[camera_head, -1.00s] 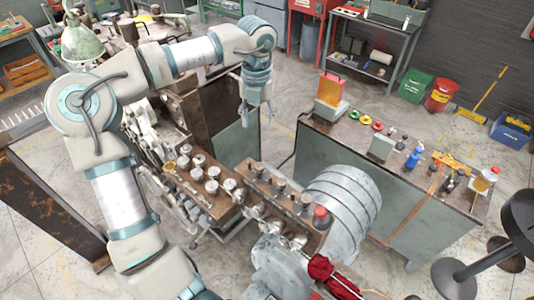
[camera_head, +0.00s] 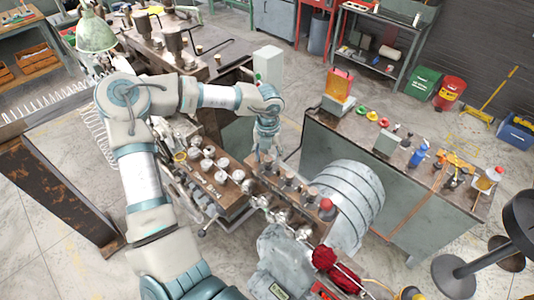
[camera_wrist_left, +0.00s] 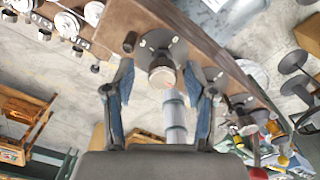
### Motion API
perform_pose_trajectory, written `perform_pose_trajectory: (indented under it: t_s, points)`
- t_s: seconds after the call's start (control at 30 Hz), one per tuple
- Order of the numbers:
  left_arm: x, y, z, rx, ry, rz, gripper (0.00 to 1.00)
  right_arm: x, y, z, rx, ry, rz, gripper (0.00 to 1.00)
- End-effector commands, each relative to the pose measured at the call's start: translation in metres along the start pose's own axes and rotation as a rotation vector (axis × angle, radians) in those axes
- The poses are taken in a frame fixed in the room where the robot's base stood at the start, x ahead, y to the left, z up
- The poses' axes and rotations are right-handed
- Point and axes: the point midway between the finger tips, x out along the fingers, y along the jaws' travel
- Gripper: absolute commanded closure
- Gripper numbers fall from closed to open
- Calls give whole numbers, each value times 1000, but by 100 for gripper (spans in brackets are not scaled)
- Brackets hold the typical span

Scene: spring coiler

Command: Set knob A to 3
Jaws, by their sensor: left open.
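My left gripper (camera_head: 266,152) is over the far end of a brown panel (camera_head: 272,182) with a row of knobs. In the left wrist view, the open fingers of my left gripper (camera_wrist_left: 158,78) stand either side of a round metal knob (camera_wrist_left: 162,72) on a dark round plate. I cannot tell whether they touch it. No letter or number can be read on this knob, so I cannot tell whether it is knob A. Several pale knobs (camera_head: 208,152) sit on the neighbouring panel (camera_head: 222,205) to the left. My right gripper is not in view.
A large grey ribbed drum (camera_head: 352,200) is close to the right of the knob row. A red-topped knob (camera_head: 326,205) stands at the row's near end. A bench (camera_head: 385,190) with bottles and tools stands further right. Open floor (camera_head: 60,250) lies at left.

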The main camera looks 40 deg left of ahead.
Motion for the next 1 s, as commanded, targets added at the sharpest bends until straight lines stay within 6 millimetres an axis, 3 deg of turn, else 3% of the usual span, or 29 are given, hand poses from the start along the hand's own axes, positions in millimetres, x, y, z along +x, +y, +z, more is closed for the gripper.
perform_pose_trajectory:
  t_s: [0.17,0.27,0.4,0.73,1.0]
  points:
    - [0,0,0,1,-1,0,44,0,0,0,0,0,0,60]
    - [0,1,0,1,-1,-1,64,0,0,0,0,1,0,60]
    - [0,2,0,1,0,-3,99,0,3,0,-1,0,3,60]
    - [2,2,1,24,1,-1,100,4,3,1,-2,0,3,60]
    - [5,2,2,160,-1,-2,100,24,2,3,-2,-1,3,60]
